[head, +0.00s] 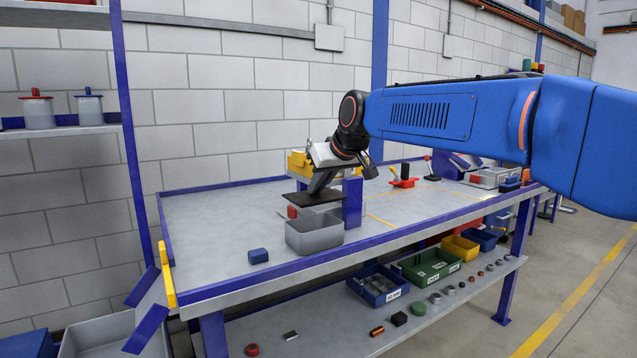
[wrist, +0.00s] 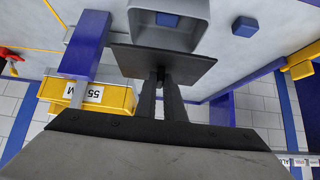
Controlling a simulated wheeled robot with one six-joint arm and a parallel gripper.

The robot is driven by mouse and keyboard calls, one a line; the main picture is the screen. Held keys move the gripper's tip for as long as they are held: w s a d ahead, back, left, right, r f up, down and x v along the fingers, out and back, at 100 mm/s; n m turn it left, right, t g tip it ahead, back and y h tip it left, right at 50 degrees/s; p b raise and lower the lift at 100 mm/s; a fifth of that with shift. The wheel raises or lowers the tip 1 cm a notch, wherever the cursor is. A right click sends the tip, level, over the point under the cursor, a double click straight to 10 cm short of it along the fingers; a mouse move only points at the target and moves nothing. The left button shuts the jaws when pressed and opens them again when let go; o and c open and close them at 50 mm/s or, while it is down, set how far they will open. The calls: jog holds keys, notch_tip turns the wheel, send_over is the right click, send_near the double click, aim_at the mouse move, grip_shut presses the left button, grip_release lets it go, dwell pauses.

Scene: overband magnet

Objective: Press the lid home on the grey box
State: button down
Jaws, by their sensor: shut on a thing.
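The grey box (head: 314,241) stands open on the table near the front edge. In the wrist view its rim and inside (wrist: 138,35) show partly, with a blue block (wrist: 167,19) in it. The lid is a dark flat plate (head: 316,198), also seen in the wrist view (wrist: 190,66). My gripper (wrist: 160,77) is shut on the lid's small handle. In the head view, my gripper (head: 315,187) holds the lid roughly level, beyond and higher than the box rim. The lid looks apart from the box. The handle is mostly hidden by the fingers.
A blue post (head: 352,202) stands close to the right of the lid. Yellow bins (head: 297,163) are behind my gripper. A blue block (head: 258,256) lies left of the box. A small red thing (head: 292,211) is partly hidden behind the box. The table's left part is clear.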

aim_at(321, 199)
jog(key=shift+f, duration=2.5)
jog(key=shift+f, duration=0.95)
jog(key=c, duration=1.8)
grip_release()
jog(key=shift+o, duration=0.2)
jog(key=v, duration=1.7)
jog(key=shift+s+r, duration=0.1)
jog(key=shift+s, duration=0.05)
jog(key=s+d+f+m+g+h, duration=0.1)
jog(key=s+d+f+m+h, duration=0.1)
jog(key=s+d+f, duration=1.1)
jog(key=s+d+f+m+g+h, duration=0.1)
jog(key=s+d+f+m+h, duration=0.2)
jog(key=s+d+f, duration=0.9)
jog(key=s+f+m, duration=0.1)
jog(key=s+f, duration=0.3)
jog(key=f, duration=0.4)
jog(key=shift+s+d+m+g, duration=0.3)
jog(key=shift+d+m, duration=0.1)
